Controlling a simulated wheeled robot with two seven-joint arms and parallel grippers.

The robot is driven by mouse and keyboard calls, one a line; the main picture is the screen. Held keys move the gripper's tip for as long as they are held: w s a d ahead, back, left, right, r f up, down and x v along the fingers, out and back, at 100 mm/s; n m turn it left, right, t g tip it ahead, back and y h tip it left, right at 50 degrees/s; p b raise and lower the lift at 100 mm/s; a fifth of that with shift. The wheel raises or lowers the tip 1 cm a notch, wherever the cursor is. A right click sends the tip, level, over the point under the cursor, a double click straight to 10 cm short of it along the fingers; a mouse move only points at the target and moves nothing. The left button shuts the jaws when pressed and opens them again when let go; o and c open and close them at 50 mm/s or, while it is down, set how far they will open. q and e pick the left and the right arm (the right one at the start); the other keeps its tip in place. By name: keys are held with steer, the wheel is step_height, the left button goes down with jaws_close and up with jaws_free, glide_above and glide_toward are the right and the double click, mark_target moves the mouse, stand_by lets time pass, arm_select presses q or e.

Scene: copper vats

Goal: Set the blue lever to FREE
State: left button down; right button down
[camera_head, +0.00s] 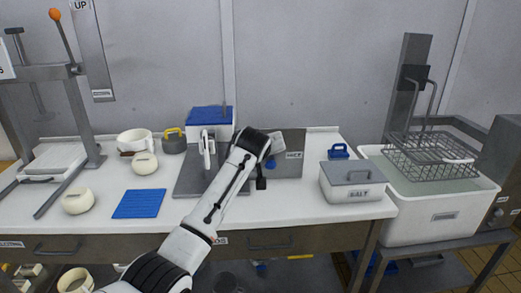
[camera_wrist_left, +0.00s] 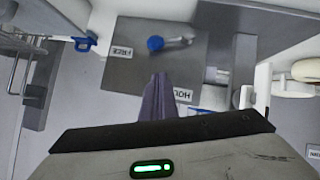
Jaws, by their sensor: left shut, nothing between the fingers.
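The blue lever shows in the left wrist view as a round blue part (camera_wrist_left: 155,43) with a short metal bar running right from it, on a grey plate (camera_wrist_left: 205,62). A FREE label (camera_wrist_left: 122,52) lies left of the blue part, and a HOLD label (camera_wrist_left: 185,95) lies below right. In the head view, a bit of blue (camera_head: 271,163) shows beside my left gripper (camera_head: 262,184), near the FREE label (camera_head: 293,155); the rest is hidden by my wrist. My left gripper is shut and empty, its fingers (camera_wrist_left: 158,97) apart from the lever in the wrist view. My right gripper is out of view.
A blue-lidded box (camera_head: 209,116) stands behind my arm. A lidded SALT box (camera_head: 352,182) and a small blue-handled item (camera_head: 339,152) stand right. A blue mat (camera_head: 140,203) and round cheeses (camera_head: 78,201) lie left. A wire basket (camera_head: 432,153) hangs over a white tub (camera_head: 440,222).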

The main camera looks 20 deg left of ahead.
arm_select(q)
steer(key=shift+v, duration=2.15)
steer(key=s+a+f+m+g+h, duration=0.1)
steer(key=s+f+m+g, duration=0.3)
steer(key=s+f, duration=1.75)
steer(key=s+f+m+g+h, duration=0.1)
steer(key=s+f+m+g, duration=0.1)
steer(key=s, duration=1.2)
steer(key=s+f+m+g, duration=0.2)
steer(key=s, duration=1.2)
steer(key=w+d+f+t+h, duration=0.1)
steer(key=w+d+f+t, duration=0.1)
steer(key=f, duration=0.4)
steer(key=w+d+f+t+h, duration=0.1)
steer(key=w+d+f+t, duration=0.1)
steer(key=f, duration=0.4)
steer(key=shift+d+t+h, duration=0.3)
steer(key=shift+d+t, duration=0.2)
steer(key=shift+t, duration=0.1)
steer(key=shift+w, duration=0.1)
